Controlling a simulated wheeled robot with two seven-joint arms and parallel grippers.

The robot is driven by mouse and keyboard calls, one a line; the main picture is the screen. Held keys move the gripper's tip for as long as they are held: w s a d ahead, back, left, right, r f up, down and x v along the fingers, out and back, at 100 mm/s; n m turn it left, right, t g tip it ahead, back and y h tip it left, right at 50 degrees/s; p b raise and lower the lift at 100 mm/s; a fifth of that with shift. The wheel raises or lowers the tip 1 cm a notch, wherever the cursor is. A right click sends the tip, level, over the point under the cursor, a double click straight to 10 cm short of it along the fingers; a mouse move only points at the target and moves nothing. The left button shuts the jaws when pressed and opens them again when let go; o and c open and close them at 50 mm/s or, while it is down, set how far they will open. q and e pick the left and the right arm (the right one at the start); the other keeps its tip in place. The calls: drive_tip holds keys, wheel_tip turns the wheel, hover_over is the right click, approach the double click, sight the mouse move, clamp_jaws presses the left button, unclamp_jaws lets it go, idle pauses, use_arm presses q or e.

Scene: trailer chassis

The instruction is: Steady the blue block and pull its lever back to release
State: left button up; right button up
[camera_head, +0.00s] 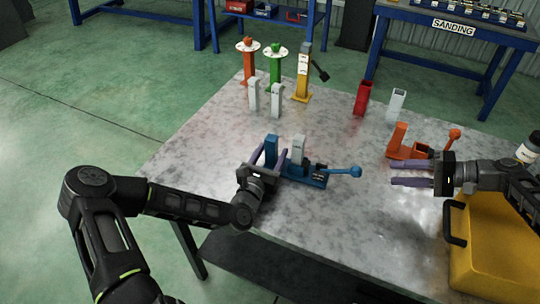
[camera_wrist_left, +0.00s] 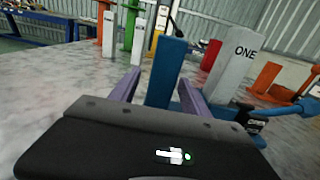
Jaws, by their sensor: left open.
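The blue block (camera_head: 308,178) sits on the metal table, with an upright blue post (camera_head: 271,150) at its left end. Its lever (camera_head: 340,171) points right and ends in a round blue knob. A grey-white upright marked ONE (camera_wrist_left: 232,68) stands beside the post. My left gripper (camera_head: 270,152) is open, with its purple fingers on either side of the blue post. In the left wrist view, the blue post (camera_wrist_left: 165,72) shows between the fingers; contact cannot be told. My right gripper (camera_head: 410,173) is open and empty, right of the knob and apart from it.
An orange lever block (camera_head: 405,150) stands just behind my right gripper. A yellow case (camera_head: 490,250) is at the right front. Red (camera_head: 362,98) and white (camera_head: 396,104) uprights and several coloured clamps stand further back. The table front (camera_head: 340,235) is clear.

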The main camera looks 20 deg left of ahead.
use_arm(q)
drive_tip(key=shift+c, duration=0.2)
clamp_jaws()
idle(0.3)
idle(0.8)
